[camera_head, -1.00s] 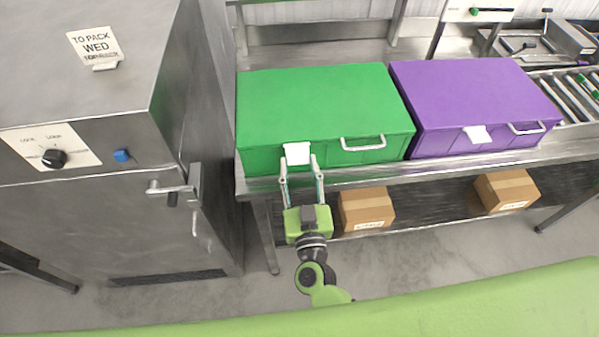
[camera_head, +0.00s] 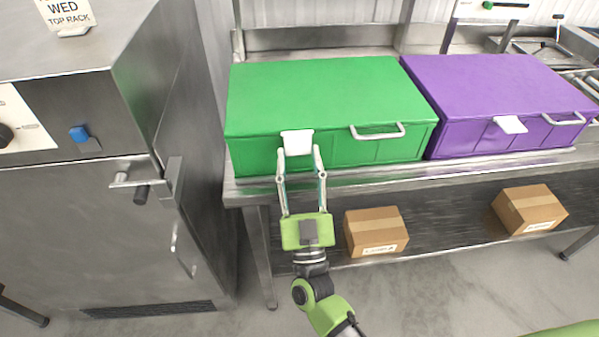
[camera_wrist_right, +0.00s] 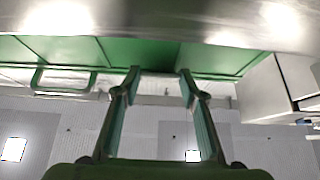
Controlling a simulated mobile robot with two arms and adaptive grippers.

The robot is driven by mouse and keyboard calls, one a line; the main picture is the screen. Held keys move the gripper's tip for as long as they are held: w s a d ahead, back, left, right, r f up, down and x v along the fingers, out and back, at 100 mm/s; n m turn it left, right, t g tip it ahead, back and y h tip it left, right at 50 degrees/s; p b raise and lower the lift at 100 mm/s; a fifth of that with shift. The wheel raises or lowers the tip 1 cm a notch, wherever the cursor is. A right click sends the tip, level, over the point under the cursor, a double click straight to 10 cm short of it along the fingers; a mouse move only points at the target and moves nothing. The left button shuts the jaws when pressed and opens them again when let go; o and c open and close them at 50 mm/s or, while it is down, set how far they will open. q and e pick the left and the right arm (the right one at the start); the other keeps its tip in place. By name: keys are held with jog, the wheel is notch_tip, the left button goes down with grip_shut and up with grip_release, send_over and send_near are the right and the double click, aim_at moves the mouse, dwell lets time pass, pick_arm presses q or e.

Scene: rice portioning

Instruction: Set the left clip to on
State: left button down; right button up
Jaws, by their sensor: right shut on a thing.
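The left clip (camera_head: 296,137) is a white flap at the top front edge of the green box (camera_head: 325,92), left of that box's handle. My right gripper (camera_head: 299,152) is at the front of the green box, with its two fingertips on either side of the clip's lower part and shut on it. In the right wrist view the fingertips (camera_wrist_right: 160,72) stand against the green box, with a pale piece between them. The clip's exact tilt is hard to tell. My left gripper is not in view.
A purple box (camera_head: 500,90) with its own white clip (camera_head: 510,124) stands to the right on the same metal table. Two cardboard boxes (camera_head: 375,230) sit on the lower shelf. A steel cabinet (camera_head: 80,230) with a door handle (camera_head: 135,185) stands close on the left.

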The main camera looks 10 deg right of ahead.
dwell(0.6)
jog(key=o, duration=1.1)
jog(key=shift+o, duration=0.2)
jog(key=shift+w, duration=0.1)
jog(key=v, duration=1.2)
jog(key=shift+f, duration=0.2)
